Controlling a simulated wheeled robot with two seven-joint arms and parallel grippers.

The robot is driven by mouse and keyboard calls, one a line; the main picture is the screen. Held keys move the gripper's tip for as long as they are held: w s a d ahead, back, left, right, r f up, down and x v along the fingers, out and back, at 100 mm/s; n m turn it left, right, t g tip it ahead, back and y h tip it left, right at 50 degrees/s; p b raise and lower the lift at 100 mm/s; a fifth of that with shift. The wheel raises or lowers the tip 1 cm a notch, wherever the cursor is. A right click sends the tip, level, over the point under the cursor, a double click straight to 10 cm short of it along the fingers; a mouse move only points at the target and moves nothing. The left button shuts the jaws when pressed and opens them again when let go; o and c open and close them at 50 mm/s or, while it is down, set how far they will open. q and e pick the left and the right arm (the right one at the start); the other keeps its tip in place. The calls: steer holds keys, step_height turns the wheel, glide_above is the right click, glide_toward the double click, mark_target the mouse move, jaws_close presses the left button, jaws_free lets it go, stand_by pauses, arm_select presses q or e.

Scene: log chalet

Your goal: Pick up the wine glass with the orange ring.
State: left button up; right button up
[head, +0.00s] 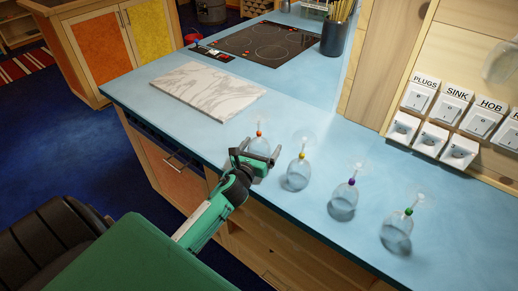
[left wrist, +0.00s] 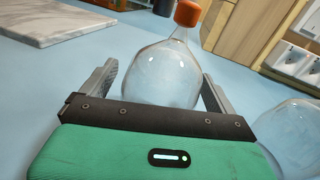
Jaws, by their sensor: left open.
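The wine glass with the orange ring (head: 259,134) stands upside down on the blue worktop, first in a row of clear glasses. Its bowl is down and its stem points up. In the left wrist view its round bowl (left wrist: 163,72) lies between my fingers, with the orange ring at the top edge. My left gripper (head: 257,157) is open, one finger on either side of the bowl. I cannot tell whether a finger touches the glass. My right gripper is not in view.
Upside-down glasses with yellow (head: 301,156), purple (head: 351,182) and green (head: 408,211) rings stand to the right. A marble board (head: 208,90) lies behind left, then a black hob (head: 268,42) and a dark utensil pot (head: 334,38). Labelled switches (head: 420,97) line the wall.

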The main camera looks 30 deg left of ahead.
arm_select(q)
steer(key=c, duration=0.9)
